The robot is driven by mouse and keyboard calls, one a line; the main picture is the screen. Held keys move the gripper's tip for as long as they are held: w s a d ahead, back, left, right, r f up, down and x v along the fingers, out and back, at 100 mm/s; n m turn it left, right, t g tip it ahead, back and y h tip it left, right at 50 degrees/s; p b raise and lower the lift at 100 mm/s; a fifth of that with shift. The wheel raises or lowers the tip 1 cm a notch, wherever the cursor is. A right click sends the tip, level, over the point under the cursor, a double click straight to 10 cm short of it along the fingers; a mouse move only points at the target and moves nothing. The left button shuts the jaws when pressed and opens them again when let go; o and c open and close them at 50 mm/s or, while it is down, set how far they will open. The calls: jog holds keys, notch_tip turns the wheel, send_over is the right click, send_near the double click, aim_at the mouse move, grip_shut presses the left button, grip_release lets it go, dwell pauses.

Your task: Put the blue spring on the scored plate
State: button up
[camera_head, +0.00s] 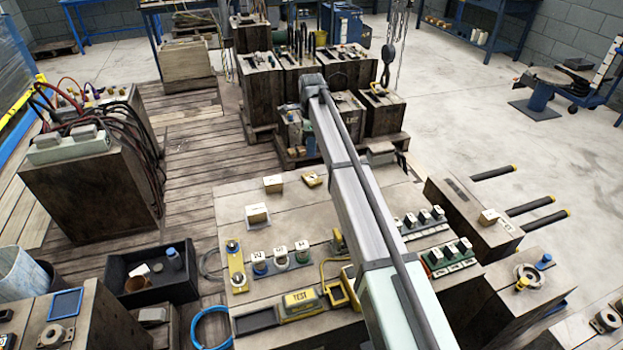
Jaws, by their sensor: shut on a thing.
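My arm crosses the middle of the head view from the bottom right to a dark joint high in the centre. My gripper does not show, and neither does anything held in it. I cannot make out a blue spring for certain. A small blue-topped part (544,261) stands on the block at the right. I cannot tell which surface is the scored plate. A dark flat plate (255,320) lies at the front left of the central bench top (290,222), and a blue-edged dark square (65,304) lies on the block at the lower left.
White-topped knobs (280,257) and a yellow strip (237,268) stand on the bench, with a yellow "TEST" box (300,299) in front. Dark switches (448,255) line its right.

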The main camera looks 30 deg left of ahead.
jog(key=n, duration=0.3)
jog(key=shift+s+d, duration=0.1)
jog(key=shift+s, duration=0.05)
jog(key=shift+f+n, duration=0.2)
jog(key=shift+n, duration=0.1)
send_over(312, 178)
notch_tip(312, 178, down, 10)
jog(key=shift+r, duration=0.15)
dwell(0.3)
jog(key=o, duration=1.1)
jog(key=shift+c, duration=0.2)
notch_tip(312, 178, up, 12)
jog(key=shift+r, duration=0.1)
